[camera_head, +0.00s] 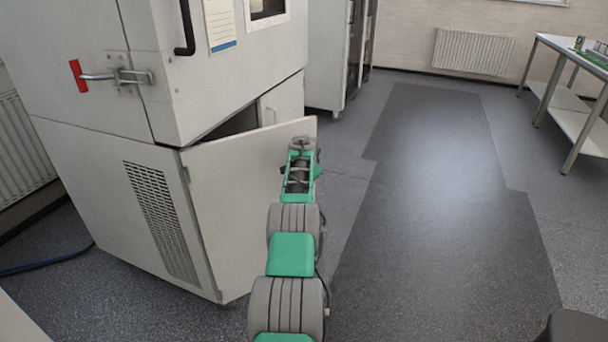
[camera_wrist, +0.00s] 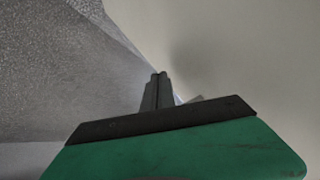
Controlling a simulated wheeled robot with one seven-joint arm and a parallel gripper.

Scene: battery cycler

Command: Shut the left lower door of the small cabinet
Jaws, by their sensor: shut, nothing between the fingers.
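The left lower door (camera_head: 232,205) of the small cabinet (camera_head: 90,170) is a plain pale grey panel. It stands ajar, hinged at its left edge, with its free edge swung out towards the right. A dark gap shows above it. My gripper (camera_head: 302,148) is at the upper outer part of the door, near its free edge. In the wrist view the fingers (camera_wrist: 157,90) are together and empty, and the pale door surface (camera_wrist: 240,60) fills the right side. I cannot tell whether the fingertips touch the door.
The cabinet's upper body (camera_head: 225,85) overhangs the gap, with a black handle (camera_head: 187,28) and a red-ended latch (camera_head: 112,76). A right lower door (camera_head: 284,98) shows behind. Another cabinet (camera_head: 328,55) stands farther back. Open floor (camera_head: 440,220) lies to the right, with a metal table (camera_head: 580,85) beyond.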

